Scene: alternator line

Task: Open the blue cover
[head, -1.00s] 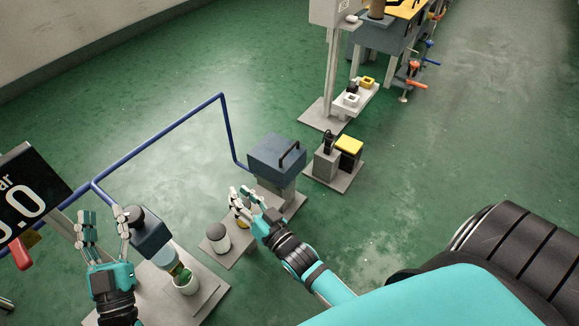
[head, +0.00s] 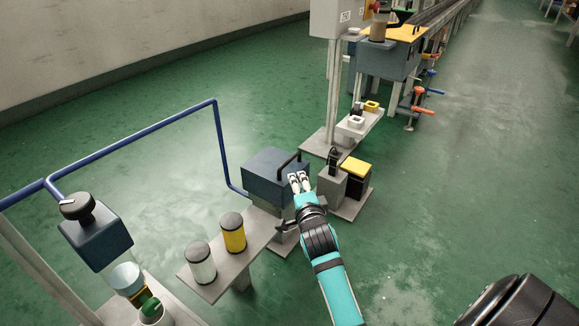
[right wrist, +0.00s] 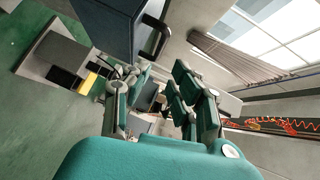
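The blue cover (head: 270,176) is a dark blue-grey box lid with a black bar handle (head: 288,160) on top. It sits closed on a grey stand at the middle of the head view. My right gripper (head: 299,181) is at the cover's right side, just below and in front of the handle. In the right wrist view the cover (right wrist: 108,28) is at the upper left, with its handle (right wrist: 157,38) beyond the fingertips. The right fingers (right wrist: 160,92) are spread with a gap between them and hold nothing visible. Contact with the handle cannot be told. My left gripper is out of view.
A white-bodied jar (head: 201,263) and a yellow jar (head: 232,232) stand on a grey plate left of my right arm. A yellow-topped block (head: 355,168) stands right of the cover. A blue pipe (head: 217,140) rises behind on the left. Green floor is clear at right.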

